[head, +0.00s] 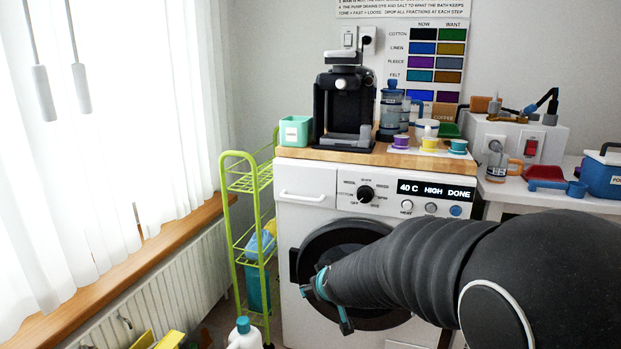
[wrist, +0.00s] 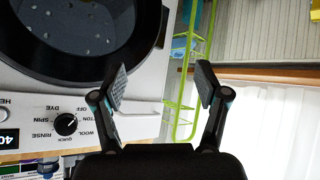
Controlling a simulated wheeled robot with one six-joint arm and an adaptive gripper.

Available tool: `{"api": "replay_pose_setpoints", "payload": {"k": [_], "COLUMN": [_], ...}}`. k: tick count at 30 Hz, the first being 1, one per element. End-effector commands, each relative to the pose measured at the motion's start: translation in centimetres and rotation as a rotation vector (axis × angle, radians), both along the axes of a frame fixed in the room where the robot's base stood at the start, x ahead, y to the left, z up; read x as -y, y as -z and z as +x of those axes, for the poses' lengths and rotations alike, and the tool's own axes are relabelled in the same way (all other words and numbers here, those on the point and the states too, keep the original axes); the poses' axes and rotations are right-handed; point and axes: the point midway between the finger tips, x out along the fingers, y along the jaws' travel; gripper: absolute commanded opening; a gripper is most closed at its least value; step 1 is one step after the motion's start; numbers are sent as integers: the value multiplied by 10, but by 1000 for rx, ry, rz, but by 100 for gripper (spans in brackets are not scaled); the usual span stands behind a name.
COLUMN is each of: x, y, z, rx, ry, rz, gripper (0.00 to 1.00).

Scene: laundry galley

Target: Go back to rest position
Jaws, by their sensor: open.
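My gripper (head: 330,300) is at the end of my dark sleeved arm, in front of the washing machine (head: 305,215) and low by its round door (head: 322,238). In the wrist view my gripper (wrist: 163,85) has its two fingers spread apart, with nothing between them. The same view, turned over, shows the machine's door (wrist: 85,30) at the upper left and its control knob (wrist: 66,124) at the lower left. The arm hides the right part of the door in the head view.
A green wire rack (head: 245,180) stands left of the machine, close to my gripper. A window with white curtains (head: 90,120) and a wooden sill (head: 130,250) is at the left. A coffee machine (head: 345,105) and several small tubs stand on the wooden top (head: 400,158).

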Motion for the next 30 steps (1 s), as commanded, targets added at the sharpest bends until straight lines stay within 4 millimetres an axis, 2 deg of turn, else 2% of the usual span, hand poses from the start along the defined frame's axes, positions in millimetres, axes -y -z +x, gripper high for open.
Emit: {"api": "replay_pose_setpoints", "payload": {"k": [1, 5, 9, 15, 18, 22, 30], "x": [1, 11, 34, 72, 90, 109, 126], "y": [-1, 1, -4, -18, -25, -38, -67], "z": [-22, -85, -154, -238, -271, -301, -320], "rx": [-69, -268, -444, -579, -597, -560, -420], "ry": [5, 50, 135, 264, 313, 341, 380], "rz": [44, 117, 146, 127, 105, 81, 109], "gripper": [74, 74, 74, 74, 74, 74, 74]}}
